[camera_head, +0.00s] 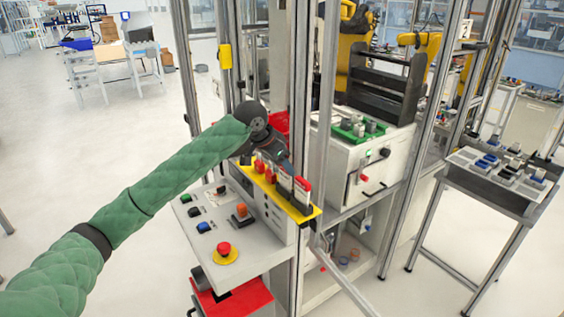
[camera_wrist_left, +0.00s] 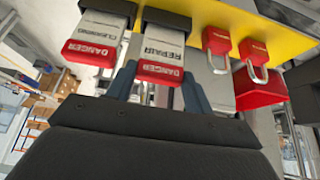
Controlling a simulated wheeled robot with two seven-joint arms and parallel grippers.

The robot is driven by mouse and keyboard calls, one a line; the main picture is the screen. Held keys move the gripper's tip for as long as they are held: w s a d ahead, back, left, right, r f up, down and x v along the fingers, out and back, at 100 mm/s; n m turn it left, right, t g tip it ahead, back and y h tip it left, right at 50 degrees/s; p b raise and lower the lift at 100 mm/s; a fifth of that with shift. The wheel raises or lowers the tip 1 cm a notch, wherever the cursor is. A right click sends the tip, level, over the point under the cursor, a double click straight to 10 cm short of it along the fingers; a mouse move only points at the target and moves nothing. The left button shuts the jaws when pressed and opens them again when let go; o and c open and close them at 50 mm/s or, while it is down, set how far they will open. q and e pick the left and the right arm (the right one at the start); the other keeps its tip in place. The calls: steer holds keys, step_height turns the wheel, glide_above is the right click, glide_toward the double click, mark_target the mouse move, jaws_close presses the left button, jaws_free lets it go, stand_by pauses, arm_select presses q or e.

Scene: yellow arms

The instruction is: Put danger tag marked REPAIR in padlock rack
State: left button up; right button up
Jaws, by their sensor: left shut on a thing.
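The REPAIR danger tag (camera_wrist_left: 163,50), white with a red DANGER end, is between the fingers of my left gripper (camera_wrist_left: 160,88) in the left wrist view. The gripper is shut on it. The tag's far end is at a dark slot of the yellow padlock rack (camera_wrist_left: 260,14); how deep it sits there is hidden. In the head view the rack (camera_head: 311,214) is on the front of the control cabinet, and my left gripper (camera_head: 284,160) reaches behind its tags. My right gripper is not in view.
A CLEANING tag (camera_wrist_left: 100,38) hangs beside the REPAIR tag. Red padlocks (camera_wrist_left: 257,80) hang on its other side. A sloped panel (camera_head: 205,215) with buttons lies below the rack. A metal post (camera_head: 326,110) stands close to the right.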

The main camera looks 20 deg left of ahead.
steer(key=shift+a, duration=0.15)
arm_select(q)
steer(key=o, duration=1.3)
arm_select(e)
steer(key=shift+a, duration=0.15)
arm_select(q)
steer(key=shift+b+v, duration=2)
steer(key=shift+v, duration=1.85)
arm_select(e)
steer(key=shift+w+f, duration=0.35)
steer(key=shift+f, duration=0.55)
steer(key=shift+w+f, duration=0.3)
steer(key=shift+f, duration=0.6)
